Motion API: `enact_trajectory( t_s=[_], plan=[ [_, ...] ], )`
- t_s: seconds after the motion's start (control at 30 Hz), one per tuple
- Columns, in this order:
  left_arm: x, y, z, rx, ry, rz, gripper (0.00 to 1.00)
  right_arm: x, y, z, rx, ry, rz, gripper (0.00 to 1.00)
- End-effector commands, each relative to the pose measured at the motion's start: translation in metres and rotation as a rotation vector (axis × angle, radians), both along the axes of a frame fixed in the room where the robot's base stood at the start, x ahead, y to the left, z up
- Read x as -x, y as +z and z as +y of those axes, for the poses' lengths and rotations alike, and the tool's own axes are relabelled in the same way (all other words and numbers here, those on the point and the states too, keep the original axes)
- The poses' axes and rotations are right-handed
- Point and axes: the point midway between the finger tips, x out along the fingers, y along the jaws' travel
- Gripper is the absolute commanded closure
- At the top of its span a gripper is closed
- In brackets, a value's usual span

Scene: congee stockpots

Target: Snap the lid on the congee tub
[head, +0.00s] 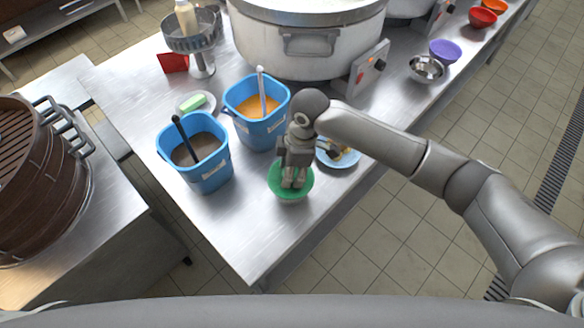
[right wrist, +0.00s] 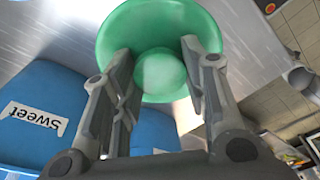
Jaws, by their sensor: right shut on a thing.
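The round green lid (head: 275,186) is at the table's front edge, beneath my right gripper (head: 293,182), which points down. In the right wrist view the lid (right wrist: 122,38) fills the top middle, with a paler rounded knob (right wrist: 160,72) at its centre. My right gripper (right wrist: 155,88) is shut on the lid at this knob, one finger on each side. A tub below the lid cannot be clearly made out; the lid and gripper cover that spot, so I cannot tell whether the lid is seated. My left gripper is out of view.
Two blue buckets (head: 208,175) (head: 262,130) with handled tools stand left of the lid. A blue plate (head: 340,161) with food lies partly behind my right gripper. A large stockpot (head: 300,50) stands behind. The table's front left is clear.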

Motion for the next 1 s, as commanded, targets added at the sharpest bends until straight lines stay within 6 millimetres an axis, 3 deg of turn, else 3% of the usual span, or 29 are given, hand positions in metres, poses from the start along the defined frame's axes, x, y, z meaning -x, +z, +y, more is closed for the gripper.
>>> enact_trajectory(
  t_s=[0.43, 0.47, 0.6, 0.87, 1.0],
  plan=[
    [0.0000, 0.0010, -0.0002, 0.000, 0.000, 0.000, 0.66, 0.0001, -0.0003, 0.0001, 0.000, 0.000, 0.000, 0.73],
    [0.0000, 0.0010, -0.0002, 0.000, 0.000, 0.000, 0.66, 0.0001, -0.0003, 0.0001, 0.000, 0.000, 0.000, 0.56],
    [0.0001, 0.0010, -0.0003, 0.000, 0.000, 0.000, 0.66, 0.0001, -0.0003, 0.0001, 0.000, 0.000, 0.000, 0.38],
    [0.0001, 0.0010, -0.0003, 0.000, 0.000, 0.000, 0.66, 0.0001, -0.0003, 0.0000, 0.000, 0.000, 0.000, 0.35],
    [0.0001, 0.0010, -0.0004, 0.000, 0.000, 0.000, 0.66, 0.0001, -0.0003, 0.0000, 0.000, 0.000, 0.000, 0.17]
  ],
)
